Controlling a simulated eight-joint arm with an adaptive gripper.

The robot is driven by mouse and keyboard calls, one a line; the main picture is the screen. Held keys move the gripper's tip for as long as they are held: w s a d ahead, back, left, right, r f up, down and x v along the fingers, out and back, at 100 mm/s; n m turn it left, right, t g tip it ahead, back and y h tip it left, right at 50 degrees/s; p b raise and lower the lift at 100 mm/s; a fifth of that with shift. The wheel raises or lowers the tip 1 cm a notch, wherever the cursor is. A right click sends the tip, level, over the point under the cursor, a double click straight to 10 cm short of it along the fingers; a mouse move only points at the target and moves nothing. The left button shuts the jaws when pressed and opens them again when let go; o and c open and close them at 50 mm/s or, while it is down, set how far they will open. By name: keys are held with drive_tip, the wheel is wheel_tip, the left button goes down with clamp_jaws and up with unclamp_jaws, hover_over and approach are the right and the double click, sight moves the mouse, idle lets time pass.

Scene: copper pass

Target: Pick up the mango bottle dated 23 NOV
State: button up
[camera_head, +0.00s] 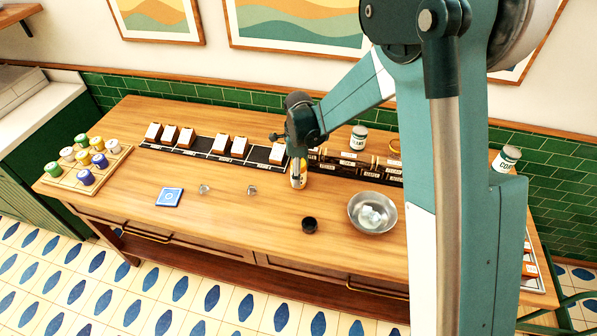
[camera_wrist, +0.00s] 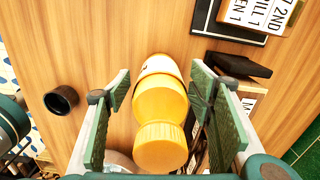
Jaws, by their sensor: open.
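A yellow bottle (camera_wrist: 160,105) stands between the two green fingers of my gripper (camera_wrist: 160,84) in the wrist view. The gripper is open, with a gap visible on each side of the bottle. In the head view the bottle (camera_head: 298,182) stands on the wooden counter (camera_head: 235,215), directly below my gripper (camera_head: 297,158), which partly hides it. Its label is mostly turned away or hidden, and I cannot read a date or confirm that it is mango.
A small black cup (camera_head: 310,224) and a metal bowl (camera_head: 384,223) with pale pieces stand in front. Dark racks (camera_head: 335,167) are close behind on the right; a row of white-and-orange blocks (camera_head: 240,146) runs left. A jar tray (camera_head: 110,170) is far left. The front left counter is mostly clear.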

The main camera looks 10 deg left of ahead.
drive_tip(key=shift+f, duration=1.1)
drive_tip(key=c, duration=1.2)
drive_tip(key=shift+r, duration=0.15)
drive_tip(key=shift+r, duration=4.85)
